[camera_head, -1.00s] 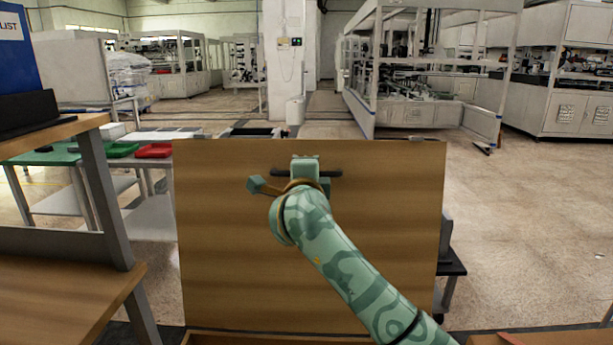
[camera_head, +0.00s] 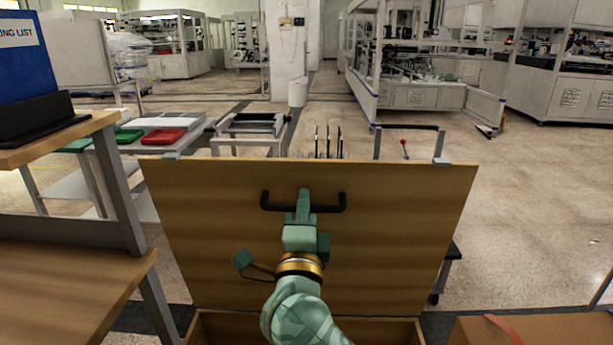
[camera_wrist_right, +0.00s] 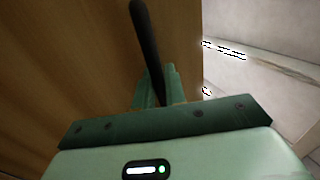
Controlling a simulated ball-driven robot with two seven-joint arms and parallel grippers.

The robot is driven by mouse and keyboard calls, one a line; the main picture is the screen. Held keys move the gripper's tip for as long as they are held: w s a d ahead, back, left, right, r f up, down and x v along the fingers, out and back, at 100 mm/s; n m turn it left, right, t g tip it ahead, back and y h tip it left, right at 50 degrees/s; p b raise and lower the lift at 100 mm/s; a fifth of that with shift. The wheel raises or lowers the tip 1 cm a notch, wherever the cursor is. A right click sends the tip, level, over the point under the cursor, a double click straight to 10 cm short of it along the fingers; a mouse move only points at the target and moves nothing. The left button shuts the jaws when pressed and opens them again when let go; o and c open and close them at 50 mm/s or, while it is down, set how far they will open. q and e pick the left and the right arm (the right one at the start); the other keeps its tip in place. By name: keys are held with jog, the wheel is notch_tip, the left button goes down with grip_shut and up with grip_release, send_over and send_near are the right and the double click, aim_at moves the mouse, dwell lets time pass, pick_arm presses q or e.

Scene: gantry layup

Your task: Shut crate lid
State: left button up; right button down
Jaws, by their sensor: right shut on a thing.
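The wooden crate lid (camera_head: 220,230) stands raised and tilted at the back of the crate (camera_head: 240,326), whose opening shows below it at the bottom of the head view. A black bar handle (camera_head: 332,208) is fixed on the lid's upper middle. My right gripper (camera_head: 303,205) is shut on the handle at its middle. The right wrist view shows the dark handle (camera_wrist_right: 146,45) running between the green fingers (camera_wrist_right: 155,90), with the lid's wood (camera_wrist_right: 65,60) beside it. My left gripper is not in view.
A wooden shelf unit (camera_head: 70,255) with a blue binder (camera_head: 22,60) stands close on the left. A cardboard box (camera_head: 530,330) is at the lower right. Behind the lid are a table with red (camera_head: 163,136) and green trays and black-handled carts (camera_head: 250,130).

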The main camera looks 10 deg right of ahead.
jog(key=s+a+f+t, duration=0.1)
jog(key=s+f, duration=0.2)
jog(key=s, duration=0.6)
jog(key=shift+a+f+p, duration=0.3)
jog(key=shift+a+p, duration=0.05)
jog(key=shift+a, duration=0.05)
